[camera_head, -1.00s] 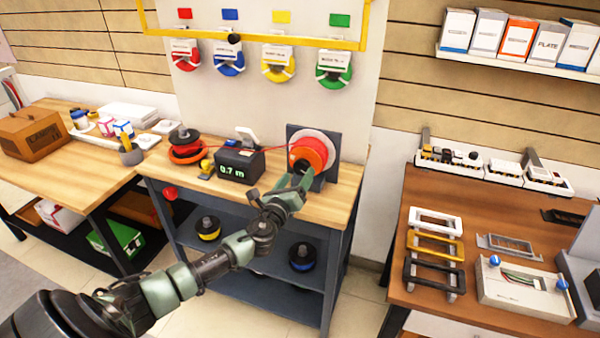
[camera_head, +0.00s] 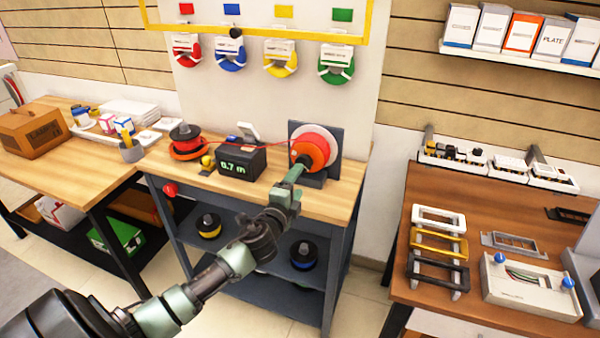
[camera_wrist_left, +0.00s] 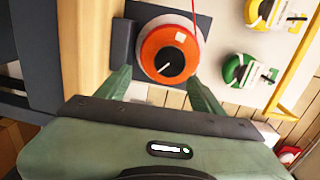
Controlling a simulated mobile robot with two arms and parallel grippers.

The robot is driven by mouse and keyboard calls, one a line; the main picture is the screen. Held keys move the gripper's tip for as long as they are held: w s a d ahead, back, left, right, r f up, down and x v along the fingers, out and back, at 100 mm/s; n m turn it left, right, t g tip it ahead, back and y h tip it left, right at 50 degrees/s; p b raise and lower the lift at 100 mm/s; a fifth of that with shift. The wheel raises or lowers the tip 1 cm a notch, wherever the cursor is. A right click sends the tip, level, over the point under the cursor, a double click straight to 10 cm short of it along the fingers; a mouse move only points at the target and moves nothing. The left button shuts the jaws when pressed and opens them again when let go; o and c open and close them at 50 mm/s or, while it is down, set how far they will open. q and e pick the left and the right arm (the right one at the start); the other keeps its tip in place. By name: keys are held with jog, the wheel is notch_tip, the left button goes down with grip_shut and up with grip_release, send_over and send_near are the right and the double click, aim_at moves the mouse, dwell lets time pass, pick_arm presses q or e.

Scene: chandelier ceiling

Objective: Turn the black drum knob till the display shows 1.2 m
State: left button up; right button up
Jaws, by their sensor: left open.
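The orange drum (camera_head: 314,148) stands upright in a dark stand on the middle bench, with red cord running left from it. Its black knob (camera_wrist_left: 171,67) is a dark disc with a white mark at the drum's centre in the wrist view. The black display box (camera_head: 240,163) left of the drum reads 0.7 m in green. My left gripper (camera_wrist_left: 163,88) is open, pointing at the drum face; its fingers appear on either side of the knob, with no contact visible. In the head view, the gripper partly covers the knob. My right gripper is not in view.
A red cord spool (camera_head: 186,143) lies left of the display. Coloured reels, including a green one (camera_head: 337,67), hang on the wall above. A brown table (camera_head: 400,255) with frames stands to the right. The space in front of the drum holds only my arm.

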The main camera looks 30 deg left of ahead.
aim_at(305, 162)
pick_arm(q)
jog(key=w+a+n, duration=0.1)
jog(key=w+n, duration=0.2)
jog(key=n, duration=0.8)
jog(key=w+a+r+n+t+b, duration=0.1)
jog(key=w+n, duration=0.3)
jog(key=n, duration=0.8)
jog(key=shift+a, duration=0.35)
jog(key=shift+s, duration=0.1)
jog(key=c, duration=1.4)
jog(key=shift+o, duration=0.2)
